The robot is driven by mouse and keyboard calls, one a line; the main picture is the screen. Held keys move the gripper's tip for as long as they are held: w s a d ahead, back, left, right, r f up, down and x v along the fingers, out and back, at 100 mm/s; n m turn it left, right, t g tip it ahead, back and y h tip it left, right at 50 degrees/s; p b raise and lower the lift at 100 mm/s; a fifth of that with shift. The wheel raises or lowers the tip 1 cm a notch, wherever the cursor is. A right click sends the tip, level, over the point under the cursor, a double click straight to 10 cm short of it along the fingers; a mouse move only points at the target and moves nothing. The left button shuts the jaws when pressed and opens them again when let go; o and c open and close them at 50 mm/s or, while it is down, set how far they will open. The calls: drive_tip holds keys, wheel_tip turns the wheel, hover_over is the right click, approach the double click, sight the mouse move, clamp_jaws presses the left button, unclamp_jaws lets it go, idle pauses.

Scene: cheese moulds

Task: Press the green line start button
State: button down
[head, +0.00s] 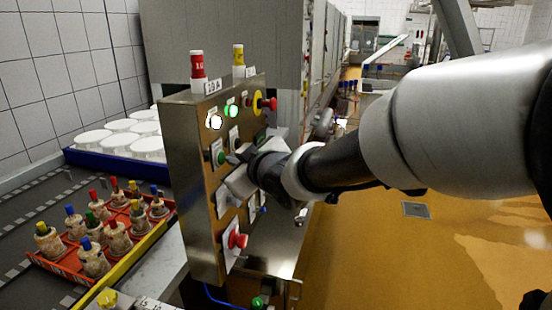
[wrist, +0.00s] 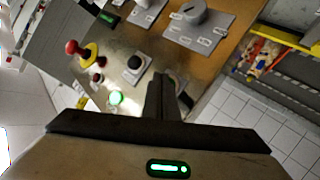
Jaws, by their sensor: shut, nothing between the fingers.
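The metal control panel (head: 203,230) stands upright in the middle of the head view. A green push button (head: 219,157) sits on its left side, below a glowing white lamp (head: 215,121) and a glowing green lamp (head: 231,110). My gripper (head: 234,159) is shut and empty, its tips right beside the green button; I cannot tell whether they touch. In the wrist view the shut fingers (wrist: 162,90) point at the panel (wrist: 122,45) and cover the spot in front of them, so the green button is not clearly seen. The green lamp (wrist: 115,98) shows left of the fingers.
A black button (head: 234,138) and a red and yellow emergency stop (head: 262,103) are close to my gripper. A red mushroom button (head: 237,240) is low on the panel. A selector knob (wrist: 188,16) shows in the wrist view. An orange crate (head: 66,266) of bottles stands left.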

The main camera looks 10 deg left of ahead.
idle(0.6)
drive_tip(key=shift+d+p, duration=0.65)
drive_tip(key=shift+d, duration=0.1)
drive_tip(key=d+p, duration=0.2)
drive_tip(key=d, duration=0.1)
drive_tip(key=d+p, duration=0.1)
drive_tip(key=d, duration=0.1)
drive_tip(key=shift+s, duration=0.25)
idle(0.3)
